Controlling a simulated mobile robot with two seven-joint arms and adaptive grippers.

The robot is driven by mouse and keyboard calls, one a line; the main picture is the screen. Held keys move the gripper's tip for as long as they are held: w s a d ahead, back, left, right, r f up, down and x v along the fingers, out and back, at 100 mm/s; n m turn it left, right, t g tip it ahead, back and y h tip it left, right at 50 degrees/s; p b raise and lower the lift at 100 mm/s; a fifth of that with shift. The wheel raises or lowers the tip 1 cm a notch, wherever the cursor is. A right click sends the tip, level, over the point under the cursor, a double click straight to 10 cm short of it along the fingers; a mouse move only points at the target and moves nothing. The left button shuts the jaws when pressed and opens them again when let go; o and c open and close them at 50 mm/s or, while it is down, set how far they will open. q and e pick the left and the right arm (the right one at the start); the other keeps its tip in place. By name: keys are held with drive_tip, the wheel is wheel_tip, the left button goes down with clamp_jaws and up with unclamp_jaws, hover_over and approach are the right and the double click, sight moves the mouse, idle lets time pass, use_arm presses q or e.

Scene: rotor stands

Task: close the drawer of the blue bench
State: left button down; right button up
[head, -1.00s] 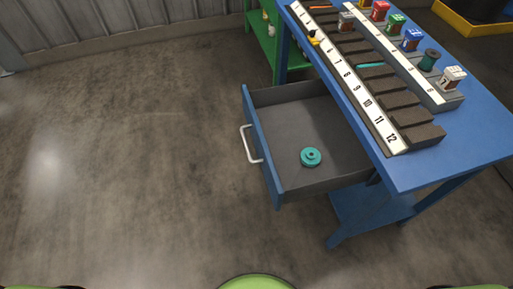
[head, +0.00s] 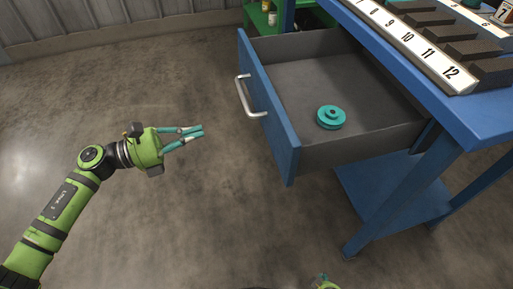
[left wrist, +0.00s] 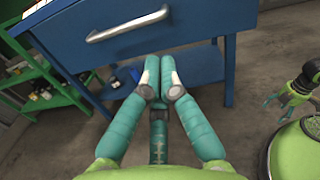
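The blue bench (head: 478,114) stands at the right in the head view, with its drawer (head: 268,100) pulled well out. The drawer has a blue front, grey inside walls and a silver bar handle (head: 246,97). A teal flanged disc (head: 331,117) lies inside. My left gripper (head: 202,131) is shut and empty, in front of the drawer face and apart from it. In the left wrist view its fingertips (left wrist: 160,78) are together, below the handle (left wrist: 128,24). My right gripper (left wrist: 285,98) shows at the right of that view; its finger gap is unclear.
A numbered rack (head: 422,50) sits on the bench top. A green shelf (head: 262,20) with small items stands behind the drawer. The bench's blue lower shelf (head: 385,195) and legs are below. The concrete floor in front of the drawer is clear.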

use_arm(q)
drive_tip(key=s+m+g, duration=0.2)
drive_tip(key=m, duration=0.1)
drive_tip(key=p, duration=0.2)
approach(269, 125)
drive_tip(key=x, duration=0.6)
drive_tip(key=shift+w+d+f, duration=0.1)
drive_tip(key=shift+w+d, duration=0.05)
drive_tip(key=shift+d, duration=0.35)
use_arm(e)
drive_tip(key=shift+w+d+f+t, duration=0.3)
drive_tip(key=shift+w+f+t, duration=0.25)
drive_tip(key=shift+w+t, duration=0.15)
use_arm(q)
drive_tip(key=shift+d, duration=0.15)
